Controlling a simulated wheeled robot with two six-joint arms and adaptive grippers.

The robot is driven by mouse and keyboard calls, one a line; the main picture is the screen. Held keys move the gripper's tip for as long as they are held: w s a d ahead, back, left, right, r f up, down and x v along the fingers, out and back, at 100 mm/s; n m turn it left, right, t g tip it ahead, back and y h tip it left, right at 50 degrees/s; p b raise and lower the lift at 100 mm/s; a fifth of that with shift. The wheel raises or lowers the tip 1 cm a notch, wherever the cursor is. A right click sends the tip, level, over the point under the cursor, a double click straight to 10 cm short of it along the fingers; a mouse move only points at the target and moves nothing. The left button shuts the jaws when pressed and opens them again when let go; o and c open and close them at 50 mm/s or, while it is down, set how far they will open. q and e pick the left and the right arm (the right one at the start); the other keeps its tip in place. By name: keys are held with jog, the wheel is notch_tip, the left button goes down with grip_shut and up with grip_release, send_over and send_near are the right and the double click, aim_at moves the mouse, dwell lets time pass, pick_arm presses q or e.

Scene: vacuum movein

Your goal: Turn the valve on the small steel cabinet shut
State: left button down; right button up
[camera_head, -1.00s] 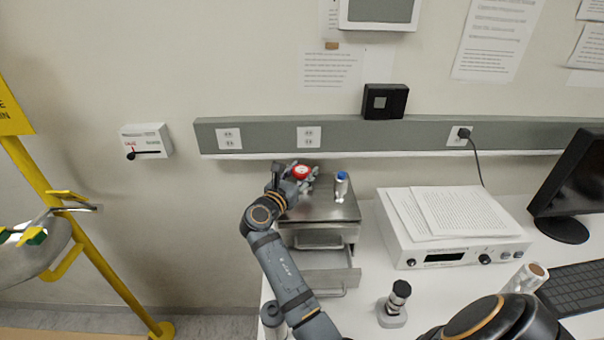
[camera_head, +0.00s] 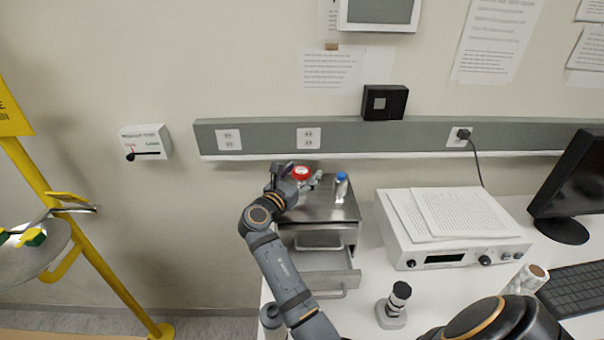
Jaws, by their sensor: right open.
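The small steel cabinet (camera_head: 319,212) stands at the left end of the white bench, its lower drawer (camera_head: 330,271) pulled out. A round red valve knob (camera_head: 301,172) shows at the back left of its top. My right gripper (camera_head: 294,178) is open beside the knob, with a finger on either side of it; I cannot tell whether they touch it. The valve's body below the knob is hidden by the gripper. My left gripper is not in view.
A small bottle with a blue cap (camera_head: 341,186) stands on the cabinet, close right of the gripper. A white instrument with papers (camera_head: 452,258) and a small black-topped device (camera_head: 393,305) stand to the right. A yellow post (camera_head: 88,240) is at left.

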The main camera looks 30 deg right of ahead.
aim_at(302, 170)
notch_tip(302, 170, up, 10)
dwell(0.4)
dwell(0.3)
